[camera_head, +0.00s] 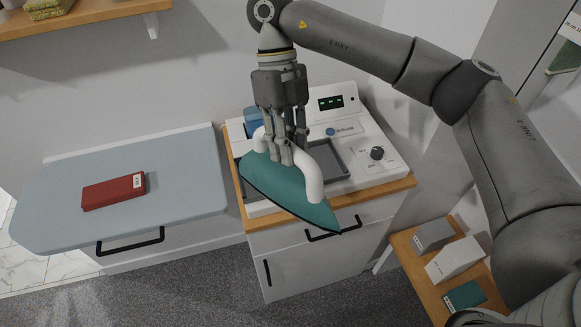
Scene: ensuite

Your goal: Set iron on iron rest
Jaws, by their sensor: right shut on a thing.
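My right gripper (284,153) points down and is shut on the white handle of the teal iron (278,187). The iron's pointed tip is toward the lower right. The iron is over the front of a white station (368,146) on the wooden-topped cabinet. A grey recessed tray in the station (330,160), which looks like the iron rest, is partly hidden behind the iron and its handle. I cannot tell whether the iron touches the station. My left gripper is out of view.
The blue-grey ironing board (180,198) at left bears a red block (114,191). The station has a dial (377,153) and a display. A low wooden shelf (418,273) at lower right holds grey, white and green boxes. A wall shelf (95,14) is at upper left.

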